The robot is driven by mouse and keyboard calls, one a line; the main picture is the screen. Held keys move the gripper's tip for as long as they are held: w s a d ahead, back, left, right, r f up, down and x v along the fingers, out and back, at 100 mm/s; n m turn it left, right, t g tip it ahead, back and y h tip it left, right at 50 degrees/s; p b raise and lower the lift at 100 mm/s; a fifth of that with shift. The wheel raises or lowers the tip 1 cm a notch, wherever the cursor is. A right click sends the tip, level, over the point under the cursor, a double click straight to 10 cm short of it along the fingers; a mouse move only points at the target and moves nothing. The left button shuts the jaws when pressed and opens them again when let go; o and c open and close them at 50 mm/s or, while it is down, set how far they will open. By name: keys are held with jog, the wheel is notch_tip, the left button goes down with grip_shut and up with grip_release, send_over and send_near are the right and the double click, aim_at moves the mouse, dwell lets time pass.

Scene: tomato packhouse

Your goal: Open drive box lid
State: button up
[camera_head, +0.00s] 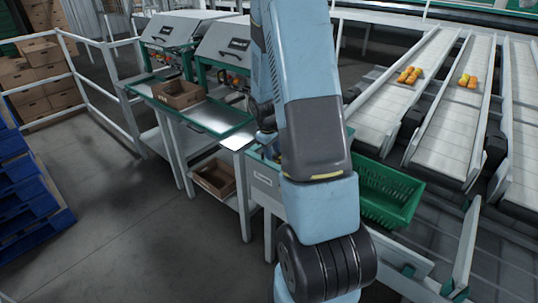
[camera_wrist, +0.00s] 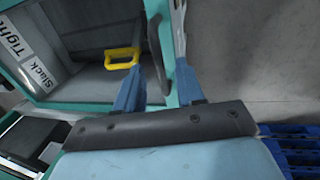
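The drive box (camera_wrist: 60,98) shows in the wrist view as a teal-rimmed box with a grey inside. A yellow handle (camera_wrist: 122,58) and a plate marked "Tight" and "Slack" (camera_wrist: 35,50) show within the rim. Whether a clear lid covers them I cannot tell. A dark curved bar (camera_wrist: 157,50) runs along the rim's right side. My gripper (camera_wrist: 158,60) is open, its two blue fingers on either side of this bar and rim. I cannot see it clamped on anything. In the head view my arm hides the gripper and most of the box.
A green crate (camera_head: 386,195) stands right of my arm, below conveyor lanes (camera_head: 450,90) carrying tomatoes. A bench with a cardboard box (camera_head: 178,94) and grey-lidded machines (camera_head: 180,28) stands left. Blue pallets (camera_head: 30,195) and a white railing (camera_head: 110,125) are farther left. The floor between is clear.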

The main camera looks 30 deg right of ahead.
jog(key=shift+d+f, duration=0.1)
jog(key=shift+f, duration=0.55)
grip_shut()
